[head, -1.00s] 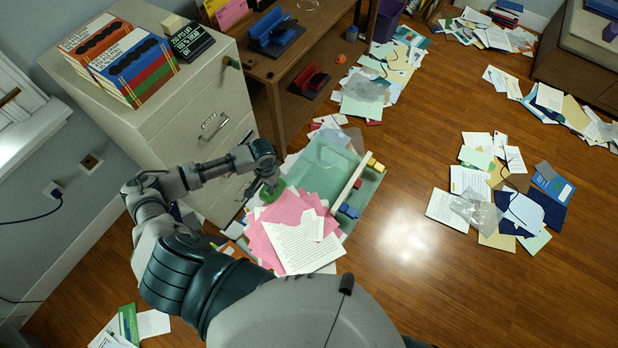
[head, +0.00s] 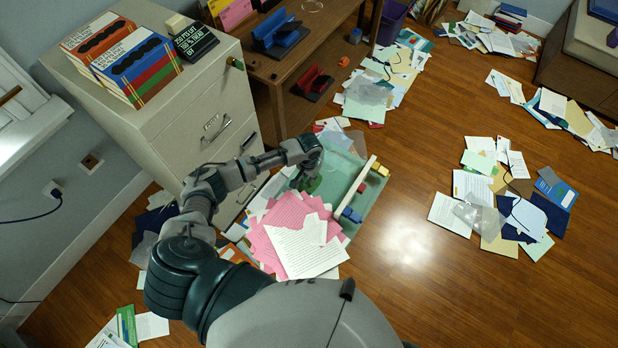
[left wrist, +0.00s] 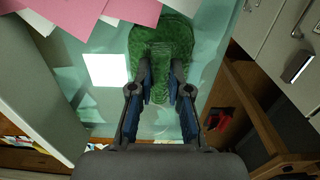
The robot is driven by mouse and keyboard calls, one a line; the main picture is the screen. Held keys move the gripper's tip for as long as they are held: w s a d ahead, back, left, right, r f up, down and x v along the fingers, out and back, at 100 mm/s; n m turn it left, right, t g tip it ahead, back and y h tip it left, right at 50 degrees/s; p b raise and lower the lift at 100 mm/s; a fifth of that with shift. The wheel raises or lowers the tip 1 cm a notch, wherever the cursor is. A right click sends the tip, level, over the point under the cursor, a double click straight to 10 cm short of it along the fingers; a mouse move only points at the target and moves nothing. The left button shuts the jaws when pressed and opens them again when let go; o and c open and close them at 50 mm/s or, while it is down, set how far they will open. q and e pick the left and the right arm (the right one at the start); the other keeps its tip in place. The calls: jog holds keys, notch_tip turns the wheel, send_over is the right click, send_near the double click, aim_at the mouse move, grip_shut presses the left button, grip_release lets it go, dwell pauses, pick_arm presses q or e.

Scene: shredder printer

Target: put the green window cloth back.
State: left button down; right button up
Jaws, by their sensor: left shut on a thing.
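The green window cloth (left wrist: 161,45) shows as a rough green pad in the left wrist view. In the head view only a small green part of the cloth (head: 313,184) shows under my left gripper. My left gripper (head: 306,176) is over the pale green glass surface (head: 340,172), beyond the pink and white papers. In the left wrist view my left gripper (left wrist: 160,92) is shut on the near, narrow part of the cloth, with a finger on each side. The cloth lies against or just above the glass; I cannot tell which. My right gripper is not in view.
Pink papers (head: 282,222) and a white sheet (head: 308,255) lie on the near part of the surface. A pale bar (head: 352,187) with coloured blocks runs along its right side. The filing cabinet (head: 190,125) stands at left. Paper piles litter the floor, with bare wood at centre right.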

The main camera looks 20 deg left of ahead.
pick_arm(q)
jog(key=c, duration=1.5)
grip_release()
jog(key=shift+f, duration=0.1)
jog(key=o, duration=0.4)
jog(key=shift+d, duration=0.45)
jog(key=shift+d+r, duration=0.2)
jog(key=shift+r, duration=0.1)
jog(key=r, duration=0.4)
jog(key=shift+a+r+p, duration=0.1)
jog(key=shift+a+p, duration=0.2)
notch_tip(320, 180, up, 8)
jog(key=shift+f+p, duration=0.25)
jog(key=shift+p, duration=0.05)
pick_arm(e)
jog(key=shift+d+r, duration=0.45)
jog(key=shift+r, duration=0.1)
pick_arm(q)
jog(key=shift+a, duration=0.1)
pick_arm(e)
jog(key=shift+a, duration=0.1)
